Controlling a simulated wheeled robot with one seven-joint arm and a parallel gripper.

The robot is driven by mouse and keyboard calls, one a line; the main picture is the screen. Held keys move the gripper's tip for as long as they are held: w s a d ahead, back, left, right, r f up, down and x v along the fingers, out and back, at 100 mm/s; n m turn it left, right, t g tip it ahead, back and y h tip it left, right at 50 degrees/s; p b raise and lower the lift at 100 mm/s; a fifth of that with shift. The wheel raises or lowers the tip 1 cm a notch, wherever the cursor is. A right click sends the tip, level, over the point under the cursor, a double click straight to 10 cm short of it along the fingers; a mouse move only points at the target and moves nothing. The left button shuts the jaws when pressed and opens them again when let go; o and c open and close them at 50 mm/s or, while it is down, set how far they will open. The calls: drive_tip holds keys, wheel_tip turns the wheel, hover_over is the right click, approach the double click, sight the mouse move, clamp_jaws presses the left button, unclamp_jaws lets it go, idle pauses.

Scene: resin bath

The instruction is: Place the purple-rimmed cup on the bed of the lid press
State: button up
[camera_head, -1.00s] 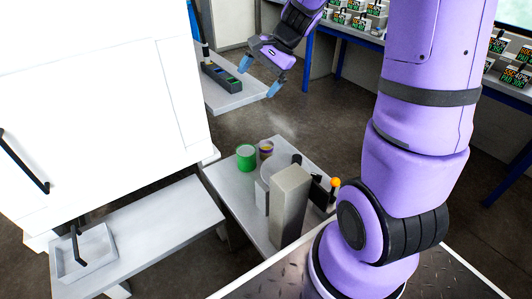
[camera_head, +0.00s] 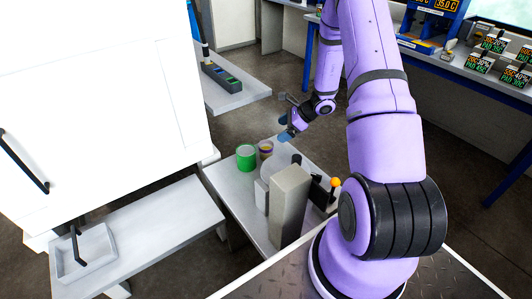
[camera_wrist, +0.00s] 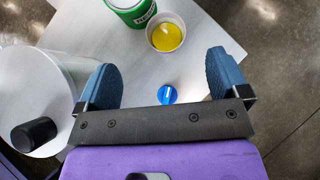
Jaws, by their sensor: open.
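The purple-rimmed cup (camera_head: 266,148) stands upright on the grey table beside a green can. In the wrist view the cup (camera_wrist: 166,32) shows a pale rim and yellow contents, beyond my fingertips. My gripper (camera_head: 288,128) is open and empty, above the table's far edge, behind and right of the cup. In the wrist view its blue fingers (camera_wrist: 167,82) are apart, with table between and below them. The lid press (camera_head: 289,203) appears to be the grey column with a pale round part and an orange-balled lever; the column hides most of its bed.
The green can (camera_head: 246,157) is close beside the cup. A pale round body with a black knob (camera_wrist: 34,134) lies left of my fingers. A blue disc (camera_wrist: 167,94) is on the table. A white cabinet (camera_head: 100,90) stands at left.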

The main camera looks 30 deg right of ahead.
sight(266, 146)
drive_tip(key=shift+m, duration=0.5)
drive_tip(key=shift+s+d+f+x, duration=0.1)
drive_tip(key=shift+d+f+x, duration=0.2)
drive_tip(key=shift+x, duration=1.7)
drive_tip(key=shift+s+d+f+x, duration=0.1)
drive_tip(key=shift+d+f+x, duration=0.15)
drive_tip(key=shift+x, duration=1.75)
drive_tip(key=shift+s+d+f+x, duration=0.1)
drive_tip(key=shift+d+f+x, duration=0.2)
drive_tip(key=shift+x, duration=1.65)
drive_tip(key=shift+r, duration=0.1)
drive_tip(key=c, duration=1.1)
drive_tip(key=shift+o, duration=0.2)
drive_tip(key=shift+r, duration=0.1)
wheel_tip(266, 146, up, 10)
